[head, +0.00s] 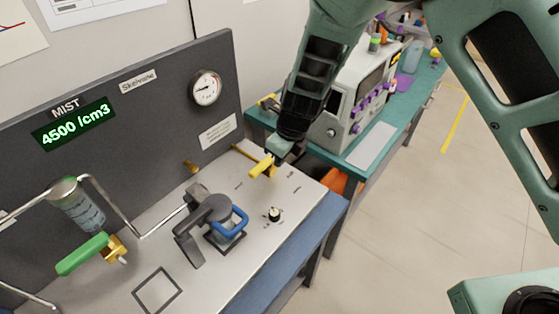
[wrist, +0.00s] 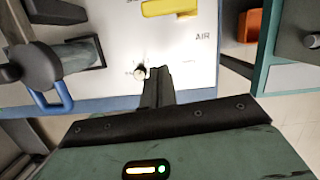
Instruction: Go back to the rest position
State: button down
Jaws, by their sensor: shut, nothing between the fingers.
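My gripper (head: 279,149) is above the right part of the grey panel bench (head: 205,284), close to a yellow handle (head: 262,166). In the head view its fingers are hard to make out. In the wrist view the fingers of my gripper (wrist: 157,75) are together and empty, beside a small knob (wrist: 139,72). The yellow handle (wrist: 170,7) lies beyond the fingertips there, apart from them, near the label AIR.
A dark clamp with a blue handle (head: 237,222) stands left of my gripper. A green-handled valve (head: 82,254) is at the left. Behind stand the upright panel (head: 150,110) and an instrument (head: 350,105) on a teal table (head: 405,125). Open floor lies to the right.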

dwell(0.3)
jog(key=s+d+r+n+g+y+b, duration=0.1)
jog(key=s+r+n+b, duration=0.1)
jog(key=s+r+n, duration=0.55)
jog(key=s+d+r+n+g+b, duration=0.15)
jog(key=s+r+n, duration=0.25)
jog(key=s+n, duration=0.55)
jog(key=s+d+r+n+h+b, duration=0.1)
jog(key=s+d+n+h, duration=0.1)
jog(key=s+d+n, duration=0.7)
jog(key=shift+s+r+n+t+h+b, duration=0.4)
jog(key=shift+s+n, duration=0.65)
jog(key=shift+n, duration=2.55)
jog(key=shift+d, duration=0.1)
dwell(1.4)
